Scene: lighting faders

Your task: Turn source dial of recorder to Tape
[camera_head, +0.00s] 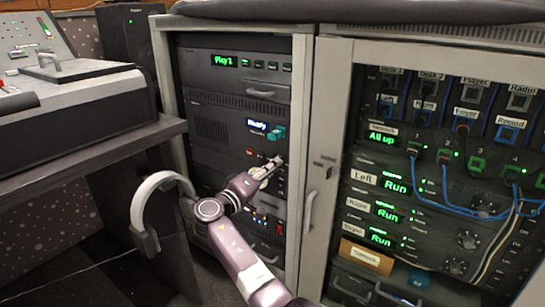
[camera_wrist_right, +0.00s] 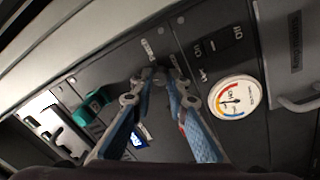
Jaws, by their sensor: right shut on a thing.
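The recorder (camera_head: 215,155) is a dark panel in the left rack, with a lit "Ready" display (camera_head: 257,125) and a teal part (camera_head: 276,133) beside it. My right gripper (camera_head: 272,167) reaches the recorder's front below that display. In the right wrist view my right gripper (camera_wrist_right: 160,78) has its fingertips close together at the panel, shut on a small dark knob that seems to be the source dial. The fingers mostly hide the knob, and I cannot read its setting. My left gripper is out of view.
A round white gauge (camera_wrist_right: 234,99) is on the panel beside my right gripper. The "Play 1" unit (camera_head: 225,61) is above the recorder. White headphones (camera_head: 140,205) hang at left.

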